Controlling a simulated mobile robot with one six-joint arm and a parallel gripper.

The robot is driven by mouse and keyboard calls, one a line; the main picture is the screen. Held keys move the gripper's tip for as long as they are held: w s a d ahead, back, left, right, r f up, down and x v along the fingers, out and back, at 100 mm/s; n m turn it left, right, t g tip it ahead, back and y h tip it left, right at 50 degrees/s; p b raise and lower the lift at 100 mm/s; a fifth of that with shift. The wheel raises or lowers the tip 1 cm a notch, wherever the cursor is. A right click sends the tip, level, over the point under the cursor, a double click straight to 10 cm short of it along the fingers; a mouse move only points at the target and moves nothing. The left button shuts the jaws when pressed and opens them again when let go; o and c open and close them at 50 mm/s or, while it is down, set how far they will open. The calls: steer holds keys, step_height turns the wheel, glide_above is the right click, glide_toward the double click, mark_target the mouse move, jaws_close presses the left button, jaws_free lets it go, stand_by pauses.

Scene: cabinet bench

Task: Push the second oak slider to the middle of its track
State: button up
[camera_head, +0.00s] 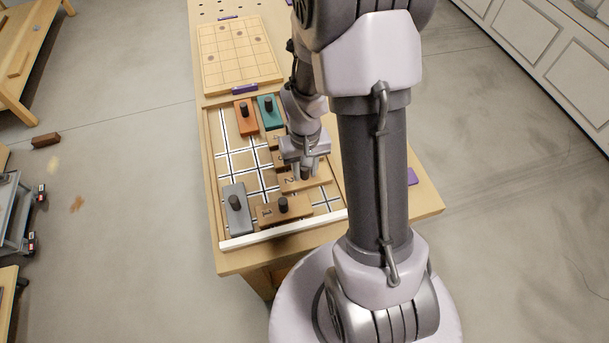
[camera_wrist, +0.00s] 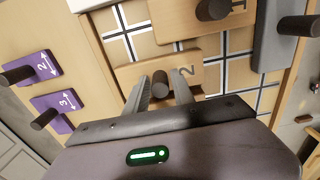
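The second oak slider (camera_head: 317,183), a wooden block marked 2 with a dark upright knob, sits in the framed board (camera_head: 212,190), near its right side wall. In the wrist view the slider (camera_wrist: 128,72) shows its 2 beside the knob (camera_wrist: 160,78). My gripper (camera_head: 304,160) is low over this slider. In the wrist view my gripper (camera_wrist: 162,88) has its fingers apart, one on either side of the knob, with gaps visible. Contact with the knob cannot be made out. My gripper hides part of the slider in the head view.
Oak slider 1 (camera_head: 270,214) and a grey slider (camera_head: 237,222) lie in front; orange (camera_head: 246,124) and teal (camera_head: 272,119) sliders stand at the back. Other oak blocks are partly hidden by my gripper. Gridded track floor (camera_head: 254,180) is bare left of slider 2. Purple numbered plates (camera_wrist: 45,66) lie outside the board.

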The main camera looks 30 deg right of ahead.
jaws_close()
steer(key=shift+w+a+b, duration=0.15)
steer(key=shift+w+a, duration=0.2)
steer(key=shift+a, duration=0.85)
steer(key=shift+w+a+b, duration=0.2)
steer(key=shift+w+a, duration=0.15)
steer(key=shift+a, duration=0.85)
steer(key=shift+w+a+b, duration=0.15)
steer(key=shift+w+a, duration=0.2)
steer(key=shift+a, duration=0.85)
steer(key=shift+o, duration=2.2)
jaws_free()
step_height(320, 180, up, 7)
steer(key=p, duration=0.6)
steer(key=shift+r, duration=0.2)
steer(key=shift+r, duration=0.1)
